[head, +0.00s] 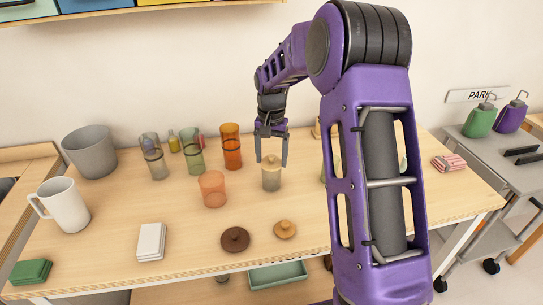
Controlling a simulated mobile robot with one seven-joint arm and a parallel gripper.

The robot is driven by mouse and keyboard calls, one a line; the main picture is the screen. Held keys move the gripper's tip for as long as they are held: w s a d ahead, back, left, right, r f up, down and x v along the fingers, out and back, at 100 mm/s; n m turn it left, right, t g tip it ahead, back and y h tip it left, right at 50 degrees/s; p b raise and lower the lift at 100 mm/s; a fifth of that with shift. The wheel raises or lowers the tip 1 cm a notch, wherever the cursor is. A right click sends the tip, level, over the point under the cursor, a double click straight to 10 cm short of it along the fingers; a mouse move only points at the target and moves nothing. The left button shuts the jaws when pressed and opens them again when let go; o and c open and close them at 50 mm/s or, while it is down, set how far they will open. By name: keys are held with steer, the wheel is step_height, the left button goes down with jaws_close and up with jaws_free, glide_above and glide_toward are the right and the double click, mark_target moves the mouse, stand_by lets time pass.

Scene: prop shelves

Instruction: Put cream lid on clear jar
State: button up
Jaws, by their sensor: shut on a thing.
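The clear jar (271,181) stands upright near the middle of the wooden table in the head view. The cream lid (271,161) is at the jar's mouth, between my fingers, and looks level. I cannot tell from this view whether it is fully seated on the rim or just above it. My gripper (271,162) points down over the jar, shut on the cream lid with one finger on each side. A dark brown lid (235,239) and a tan lid (285,229) lie on the table in front of the jar.
An orange cup (212,189) stands just left of the jar, with a tall orange glass (231,146) and a green tumbler (192,153) behind. A grey bin (88,153) and white mug (62,206) stand at left. My arm hides part of the table's right side.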

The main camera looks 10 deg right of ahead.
steer(key=o, duration=1.2)
steer(key=shift+r, duration=0.1)
step_height(320, 180, up, 17)
steer(key=p, duration=0.1)
steer(key=shift+p, duration=0.4)
steer(key=shift+r, duration=0.1)
